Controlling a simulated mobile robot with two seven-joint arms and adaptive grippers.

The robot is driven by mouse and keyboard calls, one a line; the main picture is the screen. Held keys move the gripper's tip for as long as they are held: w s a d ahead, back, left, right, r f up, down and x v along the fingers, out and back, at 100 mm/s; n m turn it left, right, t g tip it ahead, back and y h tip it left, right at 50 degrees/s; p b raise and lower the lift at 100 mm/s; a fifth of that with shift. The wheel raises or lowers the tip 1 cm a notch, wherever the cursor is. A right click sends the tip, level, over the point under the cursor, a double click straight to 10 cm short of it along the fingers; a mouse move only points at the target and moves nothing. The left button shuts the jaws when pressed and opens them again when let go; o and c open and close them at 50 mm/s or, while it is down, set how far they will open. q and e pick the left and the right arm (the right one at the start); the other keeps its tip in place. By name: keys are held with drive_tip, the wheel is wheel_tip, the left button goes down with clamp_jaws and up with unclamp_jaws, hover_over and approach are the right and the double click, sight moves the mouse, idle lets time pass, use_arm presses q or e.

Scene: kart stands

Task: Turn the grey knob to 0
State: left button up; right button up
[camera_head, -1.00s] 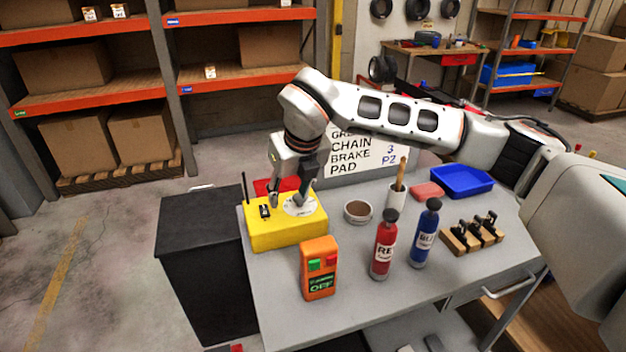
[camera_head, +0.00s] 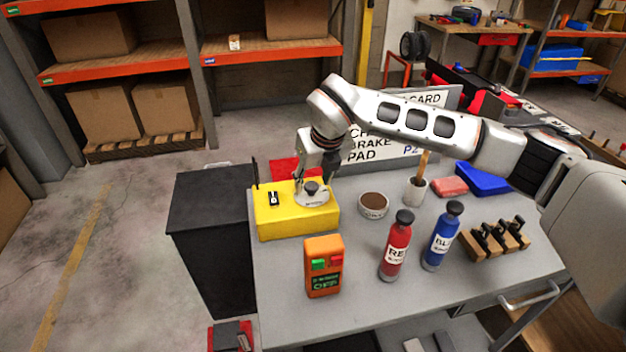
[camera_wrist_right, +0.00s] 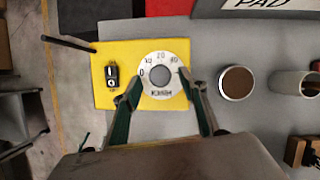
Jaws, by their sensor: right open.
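The grey knob (camera_head: 311,187) sits on a white dial on top of the yellow box (camera_head: 288,224). In the right wrist view the knob (camera_wrist_right: 160,75) is round and centred on the dial, which has 0 at its left, 20 at its top and 40 at its upper right. I cannot tell which number the knob points to. My right gripper (camera_wrist_right: 160,82) is open, with one finger on each side of the knob and gaps between. In the head view my right gripper (camera_head: 318,177) is just above the dial. My left gripper is not in view.
A black switch (camera_head: 273,198) is on the box's left part. An orange control unit (camera_head: 323,267), red bottle (camera_head: 395,247), blue bottle (camera_head: 442,237) and brown-filled cup (camera_head: 373,206) stand on the grey table (camera_head: 357,304). A black cabinet (camera_head: 210,215) stands left.

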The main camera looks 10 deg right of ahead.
drive_tip(key=shift+w+f, duration=0.25)
drive_tip(key=shift+f, duration=0.35)
drive_tip(key=c, duration=1.1)
